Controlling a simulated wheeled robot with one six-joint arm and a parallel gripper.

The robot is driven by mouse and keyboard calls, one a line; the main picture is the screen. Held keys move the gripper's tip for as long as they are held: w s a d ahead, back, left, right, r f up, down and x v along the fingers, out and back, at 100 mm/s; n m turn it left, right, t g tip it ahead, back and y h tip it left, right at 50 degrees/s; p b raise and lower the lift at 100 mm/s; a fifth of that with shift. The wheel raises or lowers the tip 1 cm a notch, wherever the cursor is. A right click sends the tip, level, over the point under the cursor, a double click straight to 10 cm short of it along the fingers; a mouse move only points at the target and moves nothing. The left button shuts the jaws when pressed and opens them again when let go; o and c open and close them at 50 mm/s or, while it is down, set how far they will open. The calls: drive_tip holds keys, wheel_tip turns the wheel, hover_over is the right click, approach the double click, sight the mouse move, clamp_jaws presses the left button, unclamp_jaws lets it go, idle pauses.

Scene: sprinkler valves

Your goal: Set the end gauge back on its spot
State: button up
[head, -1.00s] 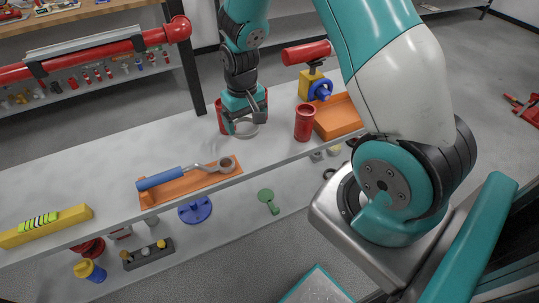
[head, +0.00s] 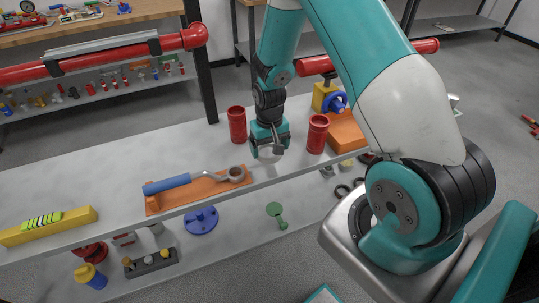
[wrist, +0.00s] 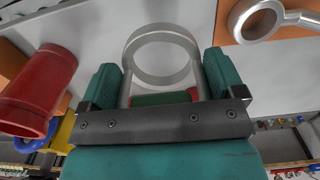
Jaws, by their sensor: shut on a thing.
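My gripper (head: 268,152) is over the pale bench, between two upright red cylinders. In the wrist view my gripper's two teal fingers (wrist: 162,85) are closed about a grey metal ring-shaped piece (wrist: 137,60), which I take to be the end gauge. Its ring stands out beyond the fingertips. In the head view only a small grey part of it shows and the rest is hidden. The left red cylinder (head: 237,124) is just left of my gripper. The right red cylinder (head: 318,133) is to its right. I cannot tell which place is the gauge's spot.
A blue-handled ring wrench (head: 168,184) lies on an orange board (head: 190,193) to the left. A yellow block with a blue wheel (head: 325,97) and a red pipe (head: 425,46) stand at right. A yellow bar (head: 70,228) lies at far left. Bare bench lies between.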

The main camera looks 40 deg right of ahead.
drive_tip(key=shift+f, duration=2.1)
drive_tip(key=shift+f, duration=0.1)
drive_tip(key=o, duration=0.8)
wheel_tip(320, 180, up, 12)
drive_tip(key=shift+f+b, duration=0.2)
drive_tip(key=shift+b, duration=0.5)
drive_tip(key=s+a+r+n+y, duration=0.25)
drive_tip(key=s+a+r, duration=0.25)
drive_tip(key=a+r, duration=0.35)
drive_tip(key=s+a+r+n+y, duration=0.1)
drive_tip(key=s+a+r+n, duration=0.3)
drive_tip(key=s+a+r, duration=0.35)
drive_tip(key=s+a+r+n, duration=0.1)
drive_tip(key=s+a, duration=0.1)
drive_tip(key=s, duration=0.1)
drive_tip(key=s+a+r+n, duration=0.1)
drive_tip(key=s+a+r, duration=0.1)
drive_tip(key=s, duration=0.1)
drive_tip(key=s+a+r+n, duration=0.1)
drive_tip(key=s+a+n, duration=0.1)
drive_tip(key=s, duration=0.1)
drive_tip(key=shift+a+r+y, duration=0.15)
drive_tip(key=shift+r+y, duration=0.1)
drive_tip(key=shift+y, duration=0.1)
